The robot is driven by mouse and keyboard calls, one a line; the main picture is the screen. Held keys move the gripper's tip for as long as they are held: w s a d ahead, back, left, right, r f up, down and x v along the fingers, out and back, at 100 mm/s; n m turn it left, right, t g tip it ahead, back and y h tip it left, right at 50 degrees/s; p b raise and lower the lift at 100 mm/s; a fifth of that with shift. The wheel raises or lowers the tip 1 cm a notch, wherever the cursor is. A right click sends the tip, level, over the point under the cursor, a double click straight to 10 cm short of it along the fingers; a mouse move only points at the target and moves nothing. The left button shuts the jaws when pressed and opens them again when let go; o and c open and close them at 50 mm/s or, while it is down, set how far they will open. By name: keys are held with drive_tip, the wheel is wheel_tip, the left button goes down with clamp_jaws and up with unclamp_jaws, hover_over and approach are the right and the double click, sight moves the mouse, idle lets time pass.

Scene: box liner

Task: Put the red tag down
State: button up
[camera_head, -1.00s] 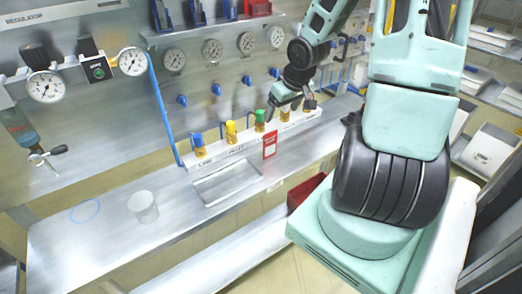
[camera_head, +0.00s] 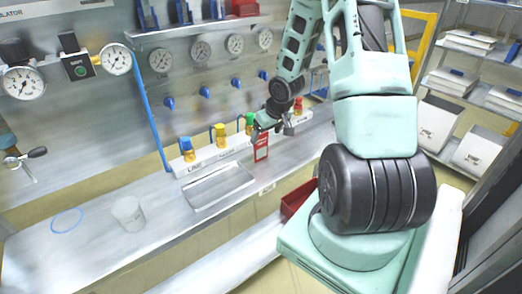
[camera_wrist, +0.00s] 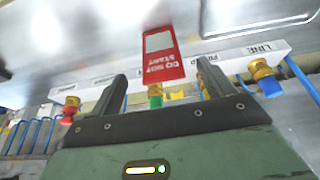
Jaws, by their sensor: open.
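The red tag (camera_head: 261,147) with a white panel is upright at the front of the white labelled strip (camera_head: 215,151), below the green-handled valve (camera_head: 249,122). In the wrist view the tag (camera_wrist: 163,57) shows upside-down lettering, "DO NOT START", and lies just beyond the fingertips. My gripper (camera_head: 268,124) is beside the green valve, just above the tag. In the wrist view my gripper (camera_wrist: 162,82) is open, with its fingers apart and the green valve handle (camera_wrist: 155,97) showing between them. Whether the tag hangs or rests on the worktop I cannot tell.
Blue (camera_head: 186,148), yellow (camera_head: 219,135) and red (camera_head: 298,107) handled valves line the strip. A shallow metal tray (camera_head: 218,187) and a clear cup (camera_head: 128,213) are on the worktop (camera_head: 95,245). A red bin (camera_head: 298,197) sits below the front edge.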

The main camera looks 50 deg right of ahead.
sight(262, 143)
drive_tip(key=shift+x, duration=2.7)
drive_tip(key=shift+w, duration=0.15)
drive_tip(key=shift+r, duration=0.1)
drive_tip(key=shift+c, duration=0.3)
drive_tip(key=c, duration=1.1)
drive_tip(key=shift+r, duration=0.1)
